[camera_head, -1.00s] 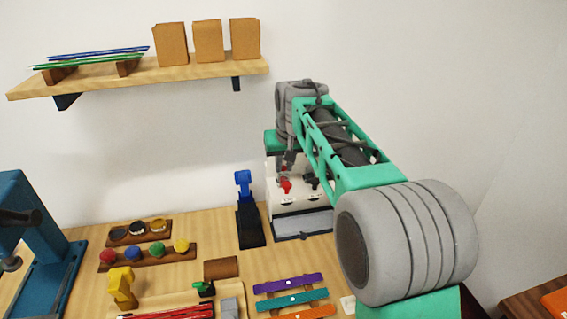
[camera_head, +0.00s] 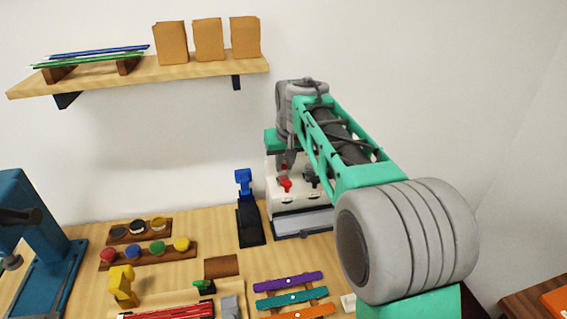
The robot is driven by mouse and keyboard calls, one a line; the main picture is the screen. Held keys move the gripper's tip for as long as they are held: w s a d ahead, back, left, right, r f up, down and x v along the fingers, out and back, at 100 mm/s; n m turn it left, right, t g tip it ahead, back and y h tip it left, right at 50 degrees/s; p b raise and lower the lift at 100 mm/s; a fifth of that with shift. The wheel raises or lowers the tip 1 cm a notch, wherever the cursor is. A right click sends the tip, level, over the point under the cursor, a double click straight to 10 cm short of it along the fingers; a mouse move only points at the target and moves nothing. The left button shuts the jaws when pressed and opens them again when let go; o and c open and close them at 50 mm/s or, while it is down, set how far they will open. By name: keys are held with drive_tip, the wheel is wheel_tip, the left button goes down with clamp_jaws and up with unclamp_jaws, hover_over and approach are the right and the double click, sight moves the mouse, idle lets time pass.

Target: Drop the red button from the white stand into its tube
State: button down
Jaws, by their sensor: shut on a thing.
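The white stand (camera_head: 300,201) is at the back centre, partly hidden behind my arm. Small red and black parts and pale labels show on its front. My gripper (camera_head: 286,165) is at the stand's upper left, pointing down, and small in the picture. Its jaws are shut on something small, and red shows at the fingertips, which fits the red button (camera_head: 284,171). A separate red part (camera_head: 286,185) shows just below. Whether the held piece touches the stand is too small to tell. I cannot make out the tube for the red button.
A blue and black upright tool (camera_head: 246,215) stands just left of the stand. Wooden racks with round coloured pieces (camera_head: 147,255) lie further left. Purple, teal and orange strips (camera_head: 291,298) lie in front. A shelf (camera_head: 150,76) hangs above left. Some bare counter lies between these.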

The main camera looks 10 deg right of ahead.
drive_tip(key=c, duration=1.3)
unclamp_jaws()
drive_tip(key=shift+d+f, duration=0.1)
drive_tip(key=v, duration=0.8)
drive_tip(key=shift+b, duration=0.4)
drive_tip(key=shift+f, duration=0.1)
drive_tip(key=shift+g, duration=0.6)
drive_tip(key=s+f, duration=0.5)
drive_tip(key=s, duration=0.3)
drive_tip(key=s+f, duration=0.6)
drive_tip(key=s, duration=0.2)
drive_tip(key=s+f, duration=0.6)
drive_tip(key=s, duration=0.2)
drive_tip(key=shift+s+a+f, duration=0.15)
drive_tip(key=shift+s+a, duration=0.1)
drive_tip(key=shift+a, duration=0.05)
